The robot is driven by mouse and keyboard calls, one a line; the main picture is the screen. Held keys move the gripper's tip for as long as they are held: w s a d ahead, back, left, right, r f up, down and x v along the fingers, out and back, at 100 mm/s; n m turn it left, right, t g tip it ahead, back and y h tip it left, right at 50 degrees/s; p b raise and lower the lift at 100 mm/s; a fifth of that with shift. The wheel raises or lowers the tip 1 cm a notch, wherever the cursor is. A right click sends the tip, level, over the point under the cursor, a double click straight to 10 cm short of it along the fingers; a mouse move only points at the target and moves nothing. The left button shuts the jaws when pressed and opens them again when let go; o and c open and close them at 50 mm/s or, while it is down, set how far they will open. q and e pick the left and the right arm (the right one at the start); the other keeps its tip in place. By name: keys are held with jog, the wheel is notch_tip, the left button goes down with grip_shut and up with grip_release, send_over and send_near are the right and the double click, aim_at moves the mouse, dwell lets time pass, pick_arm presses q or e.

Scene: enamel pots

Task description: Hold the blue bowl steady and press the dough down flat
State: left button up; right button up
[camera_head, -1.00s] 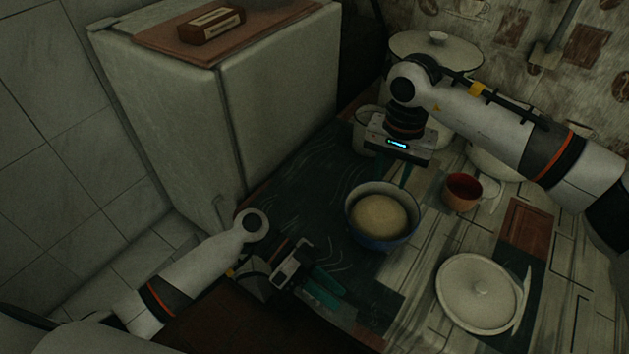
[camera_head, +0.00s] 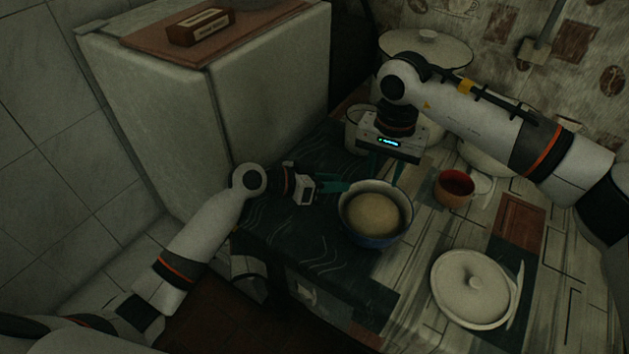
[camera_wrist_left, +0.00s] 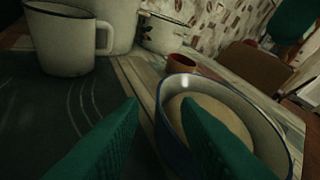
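The blue bowl (camera_head: 374,240) stands on the counter, white inside with a dark blue outside. The pale round dough (camera_head: 373,213) lies in it as a smooth dome. My left gripper (camera_head: 338,184) is open at the bowl's left rim. In the left wrist view its green fingers (camera_wrist_left: 163,112) are apart, with the bowl's rim (camera_wrist_left: 160,118) between them; the right finger overlaps the dough (camera_wrist_left: 222,112) in the picture. I cannot tell whether either finger touches the bowl. My right gripper (camera_head: 385,170) points down over the bowl's far side, its fingers apart and empty.
A red-brown cup (camera_head: 454,190) stands right of the bowl. A white lid (camera_head: 473,287) lies at the front right. A white enamel mug (camera_wrist_left: 62,40) and large pots stand behind. A white fridge (camera_head: 270,90) rises at the left. The dark counter left of the bowl is clear.

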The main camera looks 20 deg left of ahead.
aim_at(375, 209)
pick_arm(q)
jog(key=x, duration=0.6)
jog(key=shift+s, duration=0.1)
jog(key=shift+c, duration=0.2)
grip_shut()
jog(key=shift+f, duration=0.15)
dwell(0.9)
pick_arm(e)
jog(key=shift+f+m, duration=0.15)
jog(key=shift+m, duration=0.15)
jog(key=c, duration=0.6)
jog(key=shift+f+m, duration=0.3)
jog(key=shift+m, duration=0.2)
grip_shut()
pick_arm(q)
jog(key=shift+s+f, duration=0.1)
pick_arm(e)
jog(key=shift+f, duration=3.25)
